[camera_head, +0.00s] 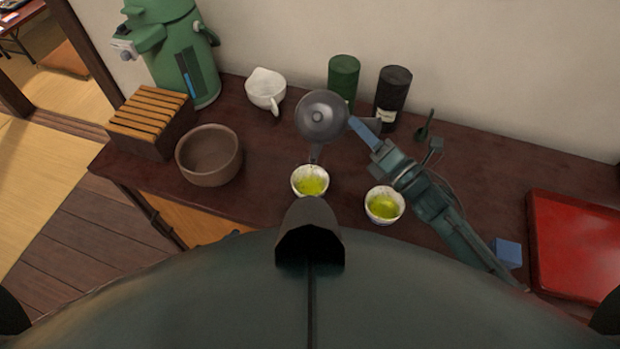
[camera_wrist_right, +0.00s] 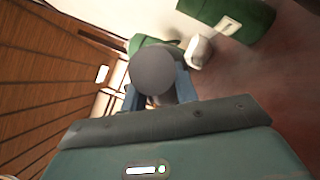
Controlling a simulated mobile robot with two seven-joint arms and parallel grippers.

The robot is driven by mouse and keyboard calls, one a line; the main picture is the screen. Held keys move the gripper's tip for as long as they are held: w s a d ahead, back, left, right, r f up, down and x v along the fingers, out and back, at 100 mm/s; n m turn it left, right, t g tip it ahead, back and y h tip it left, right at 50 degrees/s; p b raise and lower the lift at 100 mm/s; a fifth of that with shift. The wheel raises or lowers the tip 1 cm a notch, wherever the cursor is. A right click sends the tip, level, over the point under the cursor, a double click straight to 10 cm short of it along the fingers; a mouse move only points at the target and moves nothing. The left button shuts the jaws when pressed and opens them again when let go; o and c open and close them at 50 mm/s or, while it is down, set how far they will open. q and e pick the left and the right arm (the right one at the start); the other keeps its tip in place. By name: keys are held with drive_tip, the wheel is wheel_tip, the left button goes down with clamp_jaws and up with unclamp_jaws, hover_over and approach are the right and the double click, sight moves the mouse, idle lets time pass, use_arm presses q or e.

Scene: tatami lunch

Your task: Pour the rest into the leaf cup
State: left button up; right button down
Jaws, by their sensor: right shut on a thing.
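My right gripper (camera_head: 362,130) is shut on the side handle of a dark grey teapot (camera_head: 321,112), which it holds in the air. The teapot's spout points down toward a pale cup (camera_head: 297,186) with yellow-green tea in it. A second pale cup (camera_head: 373,212), also with yellow-green tea, stands to the right, below my right wrist. The cups' outside decoration is too small to tell which has the leaf. No stream is clearly visible at the spout. In the right wrist view a round grey end (camera_wrist_right: 153,70) sits between the blue fingers. My left gripper is not in view.
A brown bowl (camera_head: 208,158), slatted wooden box (camera_head: 150,112) and green dispenser (camera_head: 172,60) stand at the left. A white pitcher (camera_head: 266,86), green canister (camera_head: 343,76) and black canister (camera_head: 392,90) stand along the wall. A red tray (camera_head: 575,245) lies at the right.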

use_arm(q)
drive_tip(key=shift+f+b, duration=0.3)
drive_tip(key=shift+b, duration=0.3)
use_arm(e)
drive_tip(key=shift+s+a+r+n+y, duration=0.1)
drive_tip(key=shift+s+r+n+y, duration=0.1)
drive_tip(key=shift+n+y, duration=0.15)
use_arm(q)
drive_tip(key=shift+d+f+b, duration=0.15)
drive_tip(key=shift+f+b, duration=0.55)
drive_tip(key=shift+b, duration=0.2)
use_arm(e)
drive_tip(key=shift+s+r+n+y, duration=0.2)
drive_tip(key=shift+n+y, duration=0.15)
drive_tip(key=shift+n, duration=0.2)
use_arm(q)
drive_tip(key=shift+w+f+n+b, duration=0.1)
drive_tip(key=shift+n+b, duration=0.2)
drive_tip(key=shift+b, duration=0.3)
use_arm(e)
drive_tip(key=shift+s+a+r+n+t+y, duration=0.1)
drive_tip(key=shift+n+t+y, duration=0.2)
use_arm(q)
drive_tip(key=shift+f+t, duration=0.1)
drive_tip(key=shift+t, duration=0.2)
